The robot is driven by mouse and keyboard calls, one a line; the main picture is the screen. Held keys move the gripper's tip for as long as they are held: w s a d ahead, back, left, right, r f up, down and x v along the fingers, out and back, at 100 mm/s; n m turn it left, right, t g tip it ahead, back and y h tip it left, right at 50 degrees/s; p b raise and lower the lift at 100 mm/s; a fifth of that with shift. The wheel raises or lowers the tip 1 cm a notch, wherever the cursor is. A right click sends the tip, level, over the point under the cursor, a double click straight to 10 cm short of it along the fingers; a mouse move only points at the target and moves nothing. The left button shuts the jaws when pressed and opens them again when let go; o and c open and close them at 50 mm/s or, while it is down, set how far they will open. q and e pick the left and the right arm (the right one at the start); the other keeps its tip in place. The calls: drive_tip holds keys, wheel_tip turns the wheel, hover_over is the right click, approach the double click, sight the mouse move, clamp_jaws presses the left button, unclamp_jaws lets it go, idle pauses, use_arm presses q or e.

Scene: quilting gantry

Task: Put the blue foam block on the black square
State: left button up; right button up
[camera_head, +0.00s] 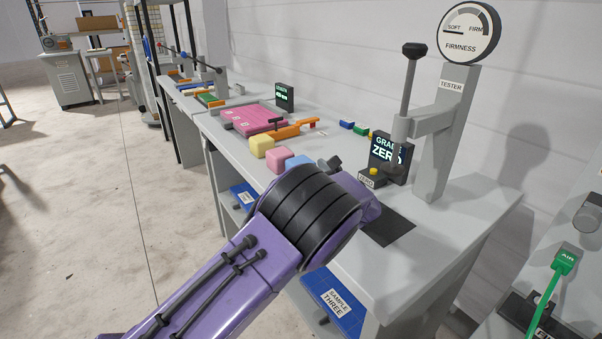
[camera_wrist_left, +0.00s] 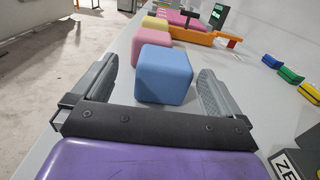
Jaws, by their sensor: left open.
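The blue foam block (camera_wrist_left: 165,75) sits on the grey bench top at the near end of a row of foam blocks. In the head view the block (camera_head: 297,161) is partly hidden behind my left wrist. My left gripper (camera_wrist_left: 158,78) is open, with one finger on each side of the block and a gap at both sides. In the head view the wrist hides most of the gripper. The black square (camera_head: 390,228) lies flat on the bench below the tester, right of my wrist, its left part hidden. My right gripper is not in view.
A pink block (camera_head: 277,158) and a yellow block (camera_head: 261,146) stand behind the blue one. The firmness tester (camera_head: 448,130) rises beside the black square, with a grade display (camera_head: 388,158) nearby. Small coloured blocks (camera_head: 354,127) lie near the wall.

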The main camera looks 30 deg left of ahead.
use_arm(q)
drive_tip(key=x, duration=0.2)
drive_tip(key=p+x, duration=0.1)
drive_tip(key=x, duration=0.1)
drive_tip(key=p+x, duration=0.1)
drive_tip(key=x, duration=0.2)
drive_tip(key=shift+w+d, duration=0.15)
drive_tip(key=shift+w, duration=0.15)
drive_tip(key=shift+d, duration=0.1)
drive_tip(key=c, duration=1.1)
drive_tip(key=shift+o, duration=0.2)
drive_tip(key=shift+r, duration=0.1)
